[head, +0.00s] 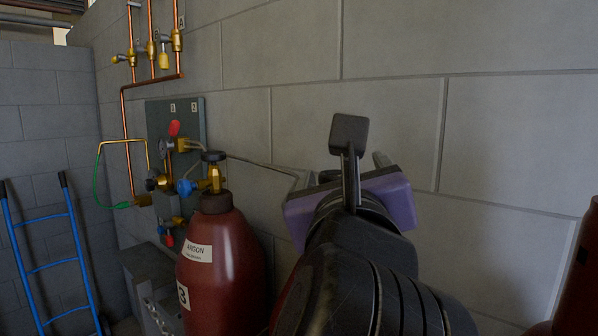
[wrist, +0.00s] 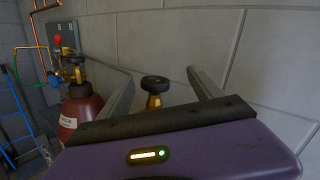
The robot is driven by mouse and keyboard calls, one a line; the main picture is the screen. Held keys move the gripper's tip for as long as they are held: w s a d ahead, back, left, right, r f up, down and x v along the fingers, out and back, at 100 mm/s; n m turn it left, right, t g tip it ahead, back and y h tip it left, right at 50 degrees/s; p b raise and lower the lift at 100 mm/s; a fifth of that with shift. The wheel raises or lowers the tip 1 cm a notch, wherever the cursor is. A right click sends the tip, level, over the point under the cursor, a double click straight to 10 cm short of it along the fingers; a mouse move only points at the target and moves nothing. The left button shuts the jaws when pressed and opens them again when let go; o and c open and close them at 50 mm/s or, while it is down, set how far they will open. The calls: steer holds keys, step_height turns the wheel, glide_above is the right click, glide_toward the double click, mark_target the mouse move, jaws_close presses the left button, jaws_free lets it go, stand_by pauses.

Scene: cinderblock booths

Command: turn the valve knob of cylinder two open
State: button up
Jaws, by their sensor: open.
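A black round valve knob (wrist: 155,83) on a brass valve (wrist: 153,101) shows in the wrist view. My gripper (wrist: 160,73) is open, with one grey finger on each side of this knob in the picture. I cannot tell whether the knob is within the fingers' reach, and no contact shows. The cylinder under this knob is hidden by my gripper body, so its number cannot be read. In the head view my purple gripper (head: 340,166) is by the wall, and my arm hides that valve.
A dark red argon cylinder (head: 232,262) marked 3, with its own black knob (head: 214,156), stands at left. Behind it are a grey panel (head: 190,112) with regulators and copper pipes (head: 124,112). A blue hand truck (head: 52,262) stands far left. Another red object (head: 580,280) is at right.

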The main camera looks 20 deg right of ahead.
mark_target(337, 173)
steer(key=w+m+p, duration=0.1)
steer(key=w, duration=0.1)
steer(key=w+d+f+m+p, duration=0.1)
steer(key=w, duration=0.1)
steer(key=w+d+f+m+p, duration=0.1)
steer(key=w, duration=0.1)
steer(key=shift+w+g+y, duration=0.3)
steer(key=shift+w+g, duration=0.1)
steer(key=shift+w+d+f, duration=0.1)
steer(key=shift+w+d, duration=0.05)
steer(key=shift+w, duration=0.4)
steer(key=c, duration=1.4)
